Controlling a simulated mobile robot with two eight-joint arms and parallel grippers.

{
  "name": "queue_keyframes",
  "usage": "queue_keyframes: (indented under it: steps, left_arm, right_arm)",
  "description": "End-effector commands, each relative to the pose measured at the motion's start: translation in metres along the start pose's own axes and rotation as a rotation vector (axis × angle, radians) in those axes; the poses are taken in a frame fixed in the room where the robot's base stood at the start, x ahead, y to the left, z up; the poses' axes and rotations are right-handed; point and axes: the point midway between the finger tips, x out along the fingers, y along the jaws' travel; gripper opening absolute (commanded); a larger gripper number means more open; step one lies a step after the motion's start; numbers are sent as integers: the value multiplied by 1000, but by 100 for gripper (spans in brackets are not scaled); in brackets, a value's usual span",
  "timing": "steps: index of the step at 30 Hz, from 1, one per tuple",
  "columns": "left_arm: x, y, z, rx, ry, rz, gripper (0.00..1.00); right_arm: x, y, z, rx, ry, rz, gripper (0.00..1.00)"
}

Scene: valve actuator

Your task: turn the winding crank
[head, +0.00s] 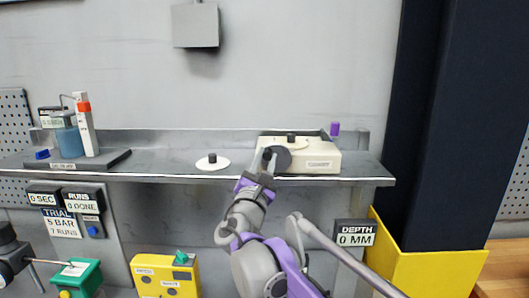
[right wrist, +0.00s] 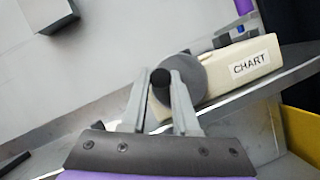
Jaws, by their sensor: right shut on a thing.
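The cream chart box (head: 310,162) stands on the right part of the grey shelf. It is labelled CHART in the right wrist view (right wrist: 225,70). The winding crank is a grey disc (head: 283,157) on the box's left front, with a black knob (head: 267,153); the disc (right wrist: 188,72) and knob (right wrist: 160,78) also show in the right wrist view. My right gripper (right wrist: 161,98) is shut on the knob, one finger on each side of it. In the head view my right gripper (head: 263,169) hides part of the crank.
The shelf (head: 150,172) also bears a white disc with a black knob (head: 212,162) and a stand with a blue beaker (head: 69,142). A yellow box (head: 166,275) and a green box (head: 80,278) are below. A dark column (head: 455,120) rises at right.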

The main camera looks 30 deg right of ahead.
Motion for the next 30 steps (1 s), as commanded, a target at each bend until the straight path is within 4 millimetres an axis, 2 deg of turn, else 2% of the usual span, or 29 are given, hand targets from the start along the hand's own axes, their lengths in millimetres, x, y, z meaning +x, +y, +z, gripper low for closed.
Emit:
queue_keyframes:
  steps: [1,10,11,15,25,30]
  left_arm:
    - [-4,0,-5,0,5,0,50]
    - [-3,0,-3,0,3,0,50]
    - [-3,0,-3,0,3,0,50]
    - [-3,0,-3,0,3,0,50]
    - [-2,0,-3,0,3,0,50]
    - [2,0,2,0,-2,0,50]
  right_arm:
    - [2,3,4,16,-3,-5,0]
    - [1,1,1,24,-2,-10,0]
    - [1,1,1,24,-2,-10,32]
    - [1,0,0,24,-2,-10,58]
    - [-2,1,0,24,-1,-9,59]
    - [-22,1,-1,25,1,-7,59]
